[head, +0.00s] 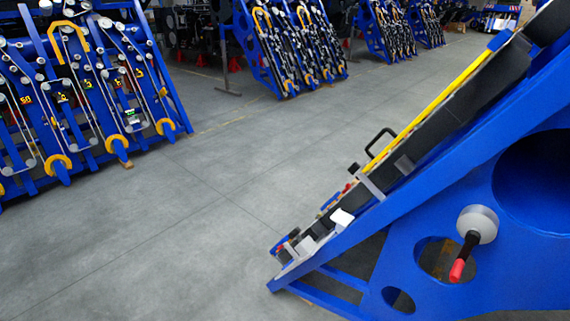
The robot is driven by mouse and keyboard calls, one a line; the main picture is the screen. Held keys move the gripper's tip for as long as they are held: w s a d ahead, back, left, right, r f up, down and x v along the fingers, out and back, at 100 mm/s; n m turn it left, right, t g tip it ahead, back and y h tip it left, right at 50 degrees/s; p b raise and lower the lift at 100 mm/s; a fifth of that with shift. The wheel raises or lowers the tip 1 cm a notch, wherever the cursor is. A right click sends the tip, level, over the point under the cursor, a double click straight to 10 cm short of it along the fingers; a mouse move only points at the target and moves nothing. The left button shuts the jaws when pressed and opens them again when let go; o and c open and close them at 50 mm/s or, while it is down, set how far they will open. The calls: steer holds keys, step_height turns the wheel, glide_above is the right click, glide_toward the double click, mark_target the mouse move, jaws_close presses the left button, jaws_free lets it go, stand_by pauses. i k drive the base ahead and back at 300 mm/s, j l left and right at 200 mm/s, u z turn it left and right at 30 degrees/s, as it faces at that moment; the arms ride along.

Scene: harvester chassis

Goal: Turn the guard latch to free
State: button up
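A latch (463,248) sits on the side plate of the blue chassis (430,225) at the lower right of the head view. I take it for the guard latch. It has a round light-grey disc and a black lever with a red tip. The lever points down and slightly left from the disc, and its red end lies just by an oval hole in the plate. I cannot tell from this view whether this position is locked or free. My gripper is not in view, and nothing is seen touching the latch.
A black loop handle (381,142) and a yellow bar (442,95) stand on the chassis's sloped upper side. Blue frames with belts and pulleys (85,90) stand at left, with more (290,45) at the back. The grey floor (200,200) between is clear.

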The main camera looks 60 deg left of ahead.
mark_target(355, 169)
steer(key=j+u, duration=0.85)
steer(key=i+j+u, duration=0.15)
steer(key=j+u, duration=0.3)
steer(key=i+j, duration=0.1)
steer(key=j, duration=0.15)
steer(key=i+l+u, duration=0.1)
steer(key=i, duration=1.5)
